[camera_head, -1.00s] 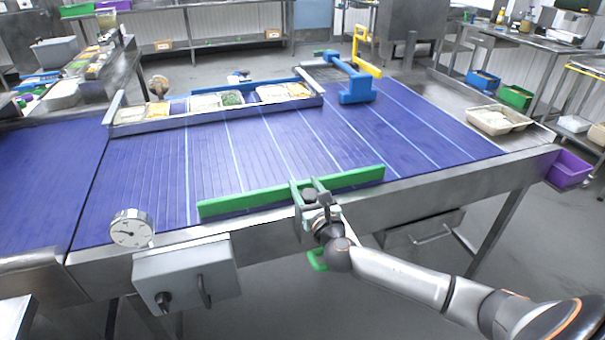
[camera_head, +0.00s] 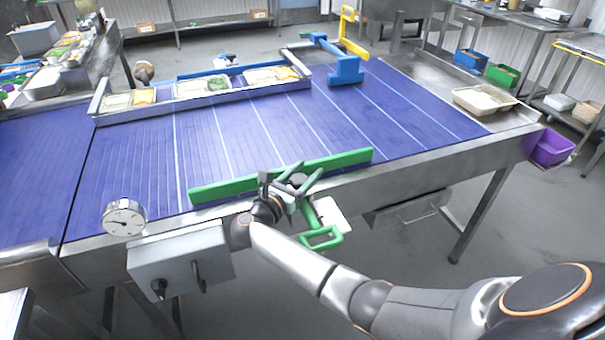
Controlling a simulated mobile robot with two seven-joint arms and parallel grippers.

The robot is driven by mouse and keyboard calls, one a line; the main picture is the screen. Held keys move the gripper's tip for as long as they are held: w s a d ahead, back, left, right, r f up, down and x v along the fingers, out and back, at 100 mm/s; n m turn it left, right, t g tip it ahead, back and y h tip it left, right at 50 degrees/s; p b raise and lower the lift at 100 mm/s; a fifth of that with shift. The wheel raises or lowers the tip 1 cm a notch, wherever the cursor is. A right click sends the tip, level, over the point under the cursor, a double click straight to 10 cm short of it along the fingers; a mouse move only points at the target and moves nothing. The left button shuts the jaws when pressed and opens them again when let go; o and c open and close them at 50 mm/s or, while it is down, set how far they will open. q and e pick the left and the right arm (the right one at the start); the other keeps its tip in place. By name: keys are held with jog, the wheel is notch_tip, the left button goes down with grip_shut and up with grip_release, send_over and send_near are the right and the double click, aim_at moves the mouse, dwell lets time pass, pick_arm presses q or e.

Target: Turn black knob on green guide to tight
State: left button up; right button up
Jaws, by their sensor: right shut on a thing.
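The green guide (camera_head: 225,187) is a long bar lying along the near edge of the blue conveyor belt. My right gripper (camera_head: 298,182) is at the middle of the guide, on its near side. It is shut on the black knob, which shows only as a small dark patch between the fingers and is mostly hidden. A green bracket with a loop handle (camera_head: 322,240) hangs below the gripper, in front of the conveyor frame. My left gripper is not in view.
The blue belt (camera_head: 330,125) is clear behind the guide. A tray rack (camera_head: 150,113) with filled trays and a blue fixture (camera_head: 345,72) stand at its far side. A dial gauge (camera_head: 124,217) and a grey control box (camera_head: 182,262) are at the near left.

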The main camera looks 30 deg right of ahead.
jog(key=m+g+b, duration=0.1)
jog(key=g, duration=0.1)
jog(key=m+g+h+b, duration=0.1)
jog(key=m+g+b, duration=0.1)
jog(key=s+m+g+b, duration=0.1)
jog(key=g+b, duration=0.1)
jog(key=shift+d+f+g, duration=0.1)
jog(key=shift+f+g, duration=0.15)
jog(key=shift+g, duration=0.15)
jog(key=m+g+b, duration=0.2)
jog(key=shift+s+r+g, duration=0.1)
jog(key=shift+s+g, duration=0.15)
jog(key=shift+g, duration=0.05)
jog(key=shift+m+g+b, duration=0.3)
jog(key=shift+g+b, duration=0.1)
jog(key=shift+b, duration=0.2)
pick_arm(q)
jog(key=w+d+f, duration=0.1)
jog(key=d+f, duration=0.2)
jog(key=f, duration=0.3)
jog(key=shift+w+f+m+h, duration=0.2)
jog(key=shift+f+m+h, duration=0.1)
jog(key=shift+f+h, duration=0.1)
pick_arm(e)
jog(key=shift+s+r+g, duration=0.15)
jog(key=shift+g, duration=0.15)
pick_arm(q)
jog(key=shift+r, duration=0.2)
